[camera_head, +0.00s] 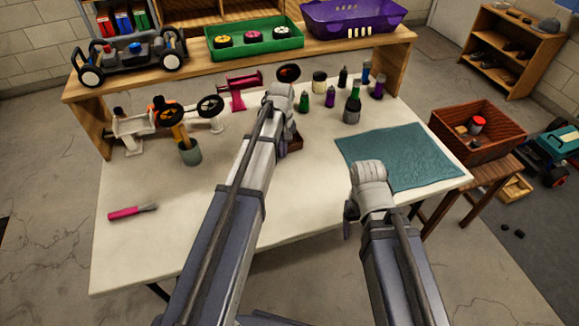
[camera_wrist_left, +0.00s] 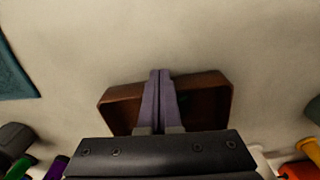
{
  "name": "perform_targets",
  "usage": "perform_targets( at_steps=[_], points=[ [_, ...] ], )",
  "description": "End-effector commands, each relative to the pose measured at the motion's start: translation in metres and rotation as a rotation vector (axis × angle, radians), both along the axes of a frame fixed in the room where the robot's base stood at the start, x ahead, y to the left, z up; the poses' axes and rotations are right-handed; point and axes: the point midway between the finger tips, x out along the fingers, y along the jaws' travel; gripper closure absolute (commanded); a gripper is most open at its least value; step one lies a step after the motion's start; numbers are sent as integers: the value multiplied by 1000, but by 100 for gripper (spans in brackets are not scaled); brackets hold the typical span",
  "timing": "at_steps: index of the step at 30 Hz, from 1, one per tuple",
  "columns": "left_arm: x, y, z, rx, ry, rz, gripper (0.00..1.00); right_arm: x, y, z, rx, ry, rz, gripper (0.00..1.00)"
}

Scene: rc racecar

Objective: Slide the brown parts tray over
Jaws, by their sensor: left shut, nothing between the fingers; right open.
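The brown parts tray (camera_wrist_left: 205,105) is a small open box on the white table. In the head view only a bit of the tray (camera_head: 296,144) shows beside my left wrist, which hides the rest. My left gripper (camera_wrist_left: 160,75) has its fingers shut together with nothing between them. In the left wrist view they cross the middle of the tray, tips over its upper wall; I cannot tell whether they touch it. My right gripper (camera_head: 351,212) is open near the table's front right, beside the teal mat, and mostly hidden by its wrist.
Several bottles (camera_head: 352,106) stand right of my left wrist, and a teal mat (camera_head: 400,157) lies at the right. A pink press (camera_head: 238,92), a grey-green cup (camera_head: 190,152) with tools and a pink-handled brush (camera_head: 132,211) are at the left.

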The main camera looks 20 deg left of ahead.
Motion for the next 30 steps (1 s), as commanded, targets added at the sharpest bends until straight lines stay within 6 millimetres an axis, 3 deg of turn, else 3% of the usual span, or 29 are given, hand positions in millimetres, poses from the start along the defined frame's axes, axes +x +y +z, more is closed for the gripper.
perform_targets(
  at_steps=[1,6,12,17,30],
  points=[
    [21,10,0,0,0,2,100,0,0,0,0,0,0,29],
    [63,39,0,0,0,1,100,0,0,0,0,0,0,29],
    [97,63,0,0,0,0,100,0,0,0,0,0,0,29],
    [106,71,0,0,0,0,100,0,0,0,0,0,0,29],
    [104,70,0,0,0,-1,100,0,0,0,0,0,0,29]
  ],
)
